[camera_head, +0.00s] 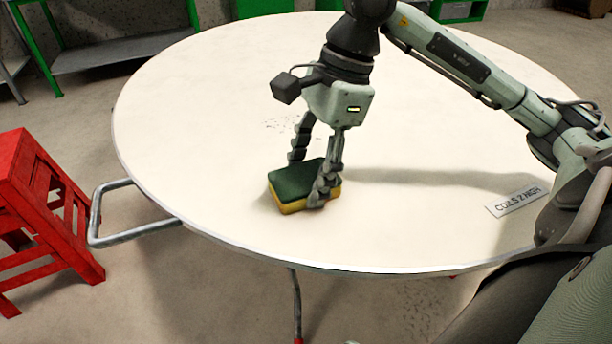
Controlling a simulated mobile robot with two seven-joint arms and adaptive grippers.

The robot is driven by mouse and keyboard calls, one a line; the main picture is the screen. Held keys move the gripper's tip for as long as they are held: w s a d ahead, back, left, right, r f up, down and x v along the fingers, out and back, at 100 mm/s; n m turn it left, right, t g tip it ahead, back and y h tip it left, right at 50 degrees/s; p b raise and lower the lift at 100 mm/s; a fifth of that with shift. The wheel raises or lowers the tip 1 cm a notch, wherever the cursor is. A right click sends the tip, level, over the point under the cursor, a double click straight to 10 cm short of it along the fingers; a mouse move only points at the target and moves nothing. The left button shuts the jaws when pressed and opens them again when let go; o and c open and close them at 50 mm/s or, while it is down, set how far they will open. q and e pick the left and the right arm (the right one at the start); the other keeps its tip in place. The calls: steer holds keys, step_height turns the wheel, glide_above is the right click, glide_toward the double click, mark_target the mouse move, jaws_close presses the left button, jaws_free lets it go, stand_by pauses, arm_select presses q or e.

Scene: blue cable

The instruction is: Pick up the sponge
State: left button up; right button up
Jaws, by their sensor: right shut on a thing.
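The sponge (296,182) has a dark green top and a yellow lower layer. It is at the table's near-left part, and I cannot tell whether it rests on the top or is slightly above it. My right gripper (312,180) points down over the sponge, with its fingers on either side of it, shut on it. The near finger covers the sponge's right end. My left gripper is not in view.
The round white table (430,130) is mostly clear. A sign reading "COILS 2 HIGH" (516,202) lies near its right edge. A red stool (40,205) stands at the left, near a metal bar (135,235) beside the table. Green-framed shelves (120,50) stand behind.

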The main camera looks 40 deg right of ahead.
mark_target(297, 178)
steer(key=shift+r+p, duration=0.35)
steer(key=shift+p, duration=0.1)
steer(key=shift+r, duration=0.35)
step_height(297, 178, up, 3)
steer(key=shift+w+r+p, duration=0.1)
steer(key=shift+p, duration=0.2)
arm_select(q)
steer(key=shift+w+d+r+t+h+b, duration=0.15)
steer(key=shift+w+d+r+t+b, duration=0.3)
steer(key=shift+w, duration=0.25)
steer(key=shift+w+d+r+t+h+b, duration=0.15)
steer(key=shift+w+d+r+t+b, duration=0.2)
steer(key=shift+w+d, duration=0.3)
arm_select(e)
steer(key=s+a+r, duration=0.7)
steer(key=s, duration=0.2)
steer(key=shift+s+a, duration=0.15)
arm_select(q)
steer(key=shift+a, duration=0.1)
